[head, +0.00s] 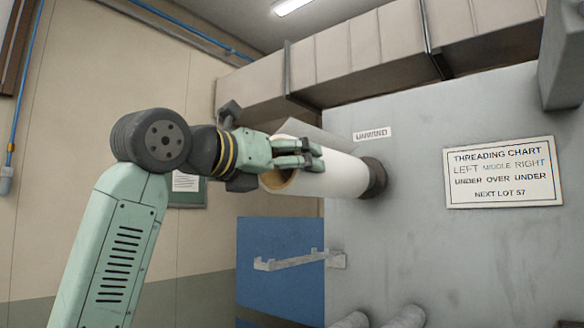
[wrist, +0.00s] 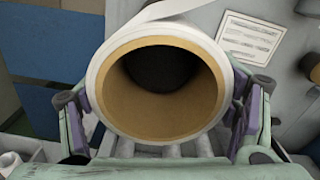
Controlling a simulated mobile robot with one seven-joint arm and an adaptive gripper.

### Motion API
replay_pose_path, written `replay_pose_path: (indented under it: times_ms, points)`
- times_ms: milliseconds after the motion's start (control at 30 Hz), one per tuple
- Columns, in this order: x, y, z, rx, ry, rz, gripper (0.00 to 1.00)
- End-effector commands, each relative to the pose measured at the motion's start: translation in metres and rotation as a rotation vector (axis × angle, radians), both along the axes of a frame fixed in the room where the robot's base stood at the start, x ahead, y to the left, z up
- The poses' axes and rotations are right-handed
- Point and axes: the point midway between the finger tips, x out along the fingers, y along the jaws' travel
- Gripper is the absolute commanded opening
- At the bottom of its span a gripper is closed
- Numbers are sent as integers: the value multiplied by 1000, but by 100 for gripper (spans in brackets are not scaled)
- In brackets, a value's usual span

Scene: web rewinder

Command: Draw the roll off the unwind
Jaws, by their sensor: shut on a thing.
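The white roll (head: 338,172) sits with its far end against the dark round hub (head: 376,178) of the unwind, below the label "UNWIND" (head: 372,134). Its brown core opening faces my arm. My gripper (head: 312,155) is shut on the roll near its open end. In the wrist view the roll (wrist: 100,75) fills the middle, with a finger of my gripper (wrist: 160,120) on each side. The core (wrist: 150,115) looks hollow and dark inside. A strip of white web (wrist: 170,10) runs off the roll's top. I cannot tell whether the roll still touches the hub.
A threading chart (head: 502,172) is fixed on the grey machine panel (head: 440,250) to the right. A pale bracket (head: 290,260) juts out below the roll, before a blue panel (head: 270,230). Pale rollers (head: 405,316) show at the bottom. A duct (head: 350,50) crosses above.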

Motion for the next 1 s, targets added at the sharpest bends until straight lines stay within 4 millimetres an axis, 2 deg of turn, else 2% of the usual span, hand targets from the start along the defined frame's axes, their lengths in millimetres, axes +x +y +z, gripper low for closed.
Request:
replay_pose_path:
  times_ms: [533, 567, 833, 1000]
  points:
    - [-1, 3, 0, 0, -1, -4, 25]
    - [-1, 3, 0, 0, 0, -3, 81]
    - [-1, 3, 0, -1, 0, -4, 99]
    - [-1, 2, 0, -1, 0, -4, 100]
